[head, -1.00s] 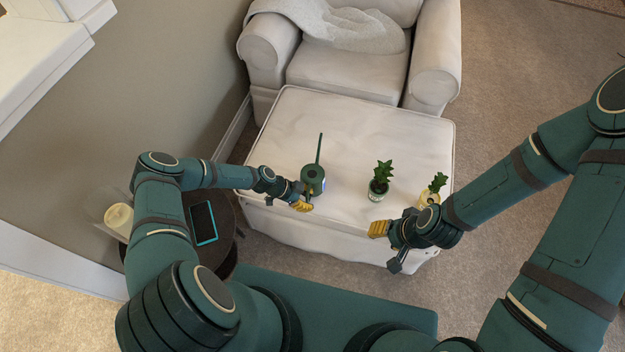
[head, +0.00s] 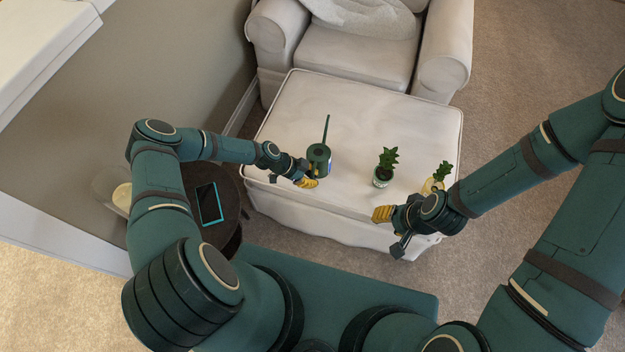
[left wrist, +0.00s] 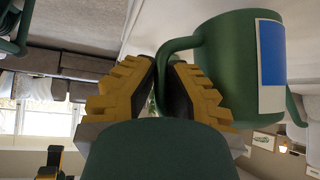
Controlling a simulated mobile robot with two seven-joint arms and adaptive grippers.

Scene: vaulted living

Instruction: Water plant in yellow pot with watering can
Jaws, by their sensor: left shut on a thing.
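The green watering can (head: 319,155) is at the left side of the white ottoman, its thin spout pointing away from me. My left gripper (head: 308,179) is shut on the can's handle. In the left wrist view the yellow fingers (left wrist: 165,88) close on the handle, beside the green body (left wrist: 222,65) with its blue and white label. A plant in a yellow pot (head: 432,185) stands at the ottoman's right edge, partly hidden behind my right arm. My right gripper (head: 384,214) is in front of the ottoman, near that pot; its finger opening is unclear.
Another plant in a pale green pot (head: 382,177) stands between the can and the yellow pot. The ottoman (head: 370,115) is clear toward the armchair (head: 355,60). A dark round side table (head: 228,205) holds a tablet (head: 209,203) at left.

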